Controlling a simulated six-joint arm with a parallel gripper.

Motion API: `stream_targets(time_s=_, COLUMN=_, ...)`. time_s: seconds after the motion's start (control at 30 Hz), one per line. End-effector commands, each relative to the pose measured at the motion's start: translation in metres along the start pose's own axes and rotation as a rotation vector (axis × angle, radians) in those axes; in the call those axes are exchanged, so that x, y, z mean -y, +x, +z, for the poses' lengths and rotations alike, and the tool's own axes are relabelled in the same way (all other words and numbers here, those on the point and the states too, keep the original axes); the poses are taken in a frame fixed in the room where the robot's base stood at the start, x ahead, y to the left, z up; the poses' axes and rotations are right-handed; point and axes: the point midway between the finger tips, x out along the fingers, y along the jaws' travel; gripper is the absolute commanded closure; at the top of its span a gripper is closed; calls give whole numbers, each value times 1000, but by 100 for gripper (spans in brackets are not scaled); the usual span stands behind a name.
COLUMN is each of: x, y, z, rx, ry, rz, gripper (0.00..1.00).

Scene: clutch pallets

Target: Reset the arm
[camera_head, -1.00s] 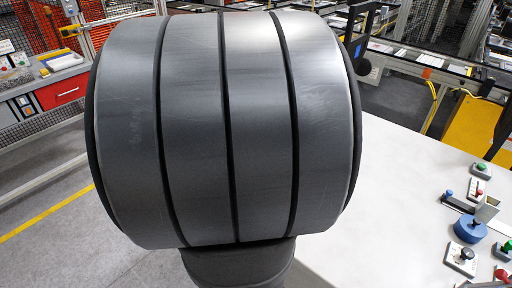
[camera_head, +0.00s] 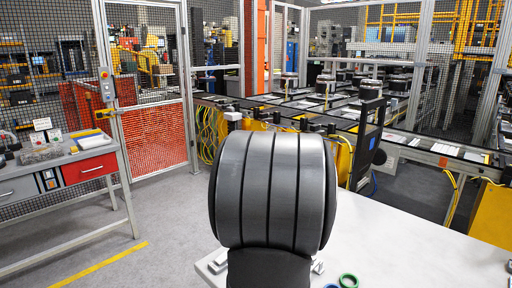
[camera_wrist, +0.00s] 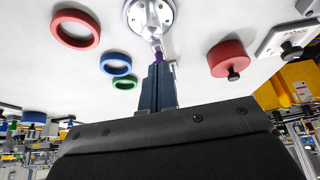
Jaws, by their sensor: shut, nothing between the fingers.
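My gripper (camera_wrist: 158,72) shows in the wrist view, shut and empty, its dark fingers side by side over the white table (camera_wrist: 200,22). Just beyond the fingertips is a round silver flange (camera_wrist: 150,14) with a small purple piece (camera_wrist: 158,55) at its lower end; I cannot tell whether the fingertips touch it. In the head view the gripper is hidden, and my dark grey ribbed arm link stands in the lower middle.
In the wrist view, a red ring (camera_wrist: 76,29), a blue ring (camera_wrist: 115,64) and a green ring (camera_wrist: 125,83) lie left; a red disc with a black knob (camera_wrist: 229,60) lies right. In the head view, a workbench with a red drawer (camera_head: 90,168) stands left and a conveyor (camera_head: 410,145) runs behind.

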Motion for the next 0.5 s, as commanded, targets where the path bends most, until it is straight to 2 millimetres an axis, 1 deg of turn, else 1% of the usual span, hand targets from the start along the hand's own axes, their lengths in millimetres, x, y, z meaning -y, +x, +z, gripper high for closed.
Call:
stream_targets(time_s=0.07, x=-1, y=7, z=4, rx=5, ry=0, rz=4, gripper=100)
stream_targets(time_s=0.2, x=-1, y=6, z=-4, rx=6, ry=0, rz=4, gripper=100)
stream_targets(time_s=0.5, x=-1, y=6, z=-5, rx=8, ry=-1, rz=5, gripper=100)
